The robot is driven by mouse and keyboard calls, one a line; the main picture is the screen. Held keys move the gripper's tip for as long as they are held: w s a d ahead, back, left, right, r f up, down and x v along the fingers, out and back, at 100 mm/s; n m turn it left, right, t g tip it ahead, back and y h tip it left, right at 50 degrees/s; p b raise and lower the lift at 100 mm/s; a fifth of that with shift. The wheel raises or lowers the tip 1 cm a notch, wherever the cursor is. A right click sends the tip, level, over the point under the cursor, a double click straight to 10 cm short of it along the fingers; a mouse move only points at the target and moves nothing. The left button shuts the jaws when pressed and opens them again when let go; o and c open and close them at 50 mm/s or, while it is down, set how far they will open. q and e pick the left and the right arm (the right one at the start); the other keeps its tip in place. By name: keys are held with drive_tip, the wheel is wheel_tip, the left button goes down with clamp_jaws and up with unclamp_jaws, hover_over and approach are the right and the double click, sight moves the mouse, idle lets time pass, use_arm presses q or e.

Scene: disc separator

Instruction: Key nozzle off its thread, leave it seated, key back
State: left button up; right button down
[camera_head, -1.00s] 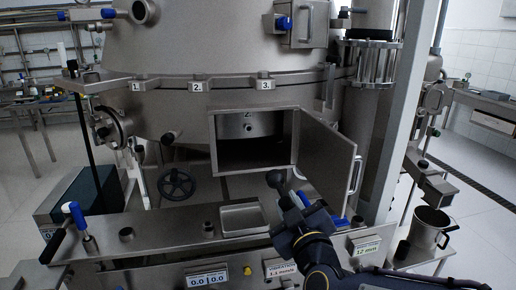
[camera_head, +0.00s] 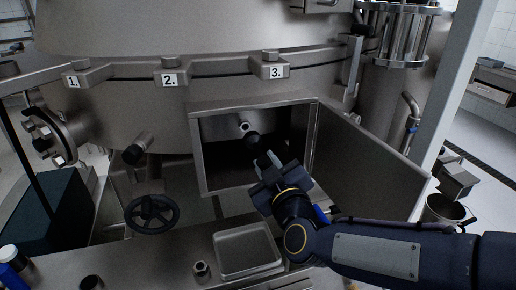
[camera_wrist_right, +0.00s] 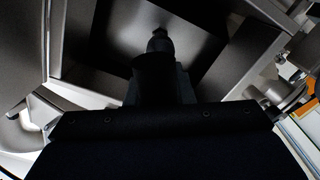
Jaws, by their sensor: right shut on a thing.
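My right gripper (camera_head: 268,166) is shut on a dark key (camera_head: 253,142) and reaches into the open hatch. The key points up and away toward a small pale metal nozzle (camera_head: 243,126) inside. The key's tip overlaps or is very close to the nozzle in the head view; I cannot tell whether they touch. In the right wrist view, the dark key (camera_wrist_right: 159,42) stands up from the fingers in front of the dark interior. My left gripper is not in view.
The hatch frame (camera_head: 197,160) closely surrounds my right gripper, and its open door (camera_head: 365,165) stands to the right. A shallow metal tray (camera_head: 232,268) lies below on the bench. A black handwheel (camera_head: 152,213) is at the left.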

drive_tip(key=shift+w, duration=0.2)
drive_tip(key=shift+s+r, duration=0.1)
drive_tip(key=shift+s, duration=0.05)
drive_tip(key=shift+w, duration=0.25)
drive_tip(key=shift+x, duration=2)
drive_tip(key=shift+v, duration=1.5)
